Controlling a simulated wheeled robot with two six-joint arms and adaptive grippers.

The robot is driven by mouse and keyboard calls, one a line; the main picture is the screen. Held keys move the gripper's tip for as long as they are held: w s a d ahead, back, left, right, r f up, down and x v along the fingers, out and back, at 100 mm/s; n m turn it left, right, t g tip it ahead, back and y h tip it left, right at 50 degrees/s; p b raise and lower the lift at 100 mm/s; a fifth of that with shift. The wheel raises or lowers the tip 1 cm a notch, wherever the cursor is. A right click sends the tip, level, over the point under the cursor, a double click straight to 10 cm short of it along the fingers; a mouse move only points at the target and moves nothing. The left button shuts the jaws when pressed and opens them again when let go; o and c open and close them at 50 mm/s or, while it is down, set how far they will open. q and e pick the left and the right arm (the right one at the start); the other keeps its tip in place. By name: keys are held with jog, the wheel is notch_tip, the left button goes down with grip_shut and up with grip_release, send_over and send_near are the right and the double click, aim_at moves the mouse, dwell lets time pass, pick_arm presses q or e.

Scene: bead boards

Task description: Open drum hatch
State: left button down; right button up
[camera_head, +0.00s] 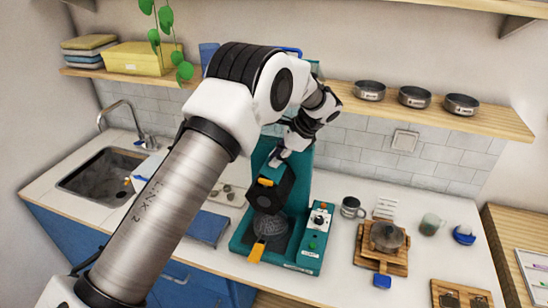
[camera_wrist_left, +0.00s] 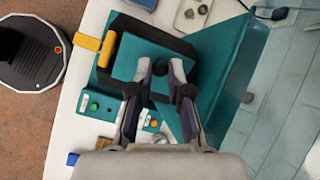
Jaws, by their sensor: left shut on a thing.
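The teal drum machine (camera_head: 303,190) stands on the counter, with its mesh drum (camera_head: 270,226) low in the middle. The dark drum hatch (camera_head: 285,189) is over and behind the drum, with an orange tab on it. A second orange piece (camera_head: 257,252) is at the machine's front. My left gripper (camera_head: 277,160) reaches down to the hatch's upper side. In the left wrist view my left gripper (camera_wrist_left: 160,71) is shut on a small dark part of the hatch; which part is hard to tell. My right gripper is not in view.
A control box (camera_head: 318,222) with a knob and green button is at the machine's right. A mug (camera_head: 350,207) and a pot (camera_head: 387,236) on a wooden board stand farther right. A sink (camera_head: 100,178) is at left. A shelf (camera_head: 440,112) runs above the counter.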

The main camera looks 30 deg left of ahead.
pick_arm(q)
jog(key=shift+w+d+g+y, duration=0.15)
jog(key=shift+d+y, duration=0.2)
jog(key=shift+y, duration=0.25)
jog(key=shift+d+g+y, duration=0.15)
jog(key=shift+d+y, duration=0.15)
jog(key=shift+y, duration=0.3)
jog(key=shift+w+d+y+b, duration=0.1)
jog(key=shift+d+y+b, duration=0.4)
jog(key=shift+y, duration=0.4)
jog(key=shift+w+d+g+y+b, duration=0.1)
jog(key=shift+d+g+y+b, duration=0.05)
jog(key=shift+g+y+b, duration=0.2)
jog(key=shift+w+d+f+g+y+b, duration=0.35)
jog(key=shift+y+b, duration=1.35)
jog(key=shift+b, duration=4.3)
jog(key=shift+d+f+g+y+b, duration=0.35)
jog(key=shift+d+f+y+b, duration=0.95)
jog(key=shift+b, duration=4.7)
jog(key=shift+w+d+r+g+y+b, duration=0.3)
jog(key=shift+y+b, duration=1.85)
jog(key=shift+b, duration=3.85)
jog(key=shift+s+d+f+g, duration=0.15)
jog(key=shift+f+g, duration=0.1)
